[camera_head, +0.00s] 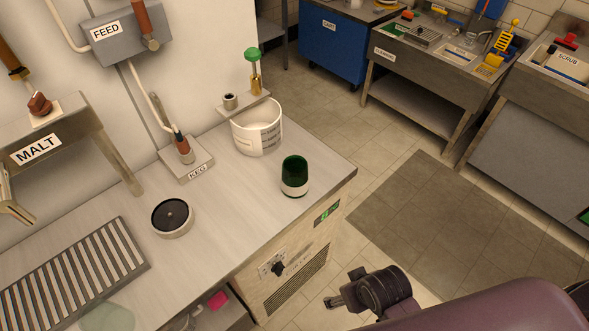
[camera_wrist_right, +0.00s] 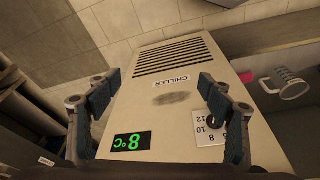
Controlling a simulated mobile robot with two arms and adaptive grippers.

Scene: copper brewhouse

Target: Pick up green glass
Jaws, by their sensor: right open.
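A dark green glass (camera_head: 295,171) with a pale white lower part stands upright on the counter (camera_head: 235,200), close to its right edge. Nothing touches it. My right gripper (camera_head: 335,302) is below and to the right of it in the head view, beside the counter's front. In the right wrist view my right gripper (camera_wrist_right: 155,88) is open, with nothing between its fingers, facing the chiller front (camera_wrist_right: 165,108). The green glass does not show in that view. My left gripper is not visible.
A white tub (camera_head: 258,138) stands behind the glass, with a KEG block (camera_head: 187,160) and a round black-topped disc (camera_head: 172,217) to its left. A slatted grate (camera_head: 70,280) lies at left. A pale green translucent object (camera_head: 107,317) is cut off below.

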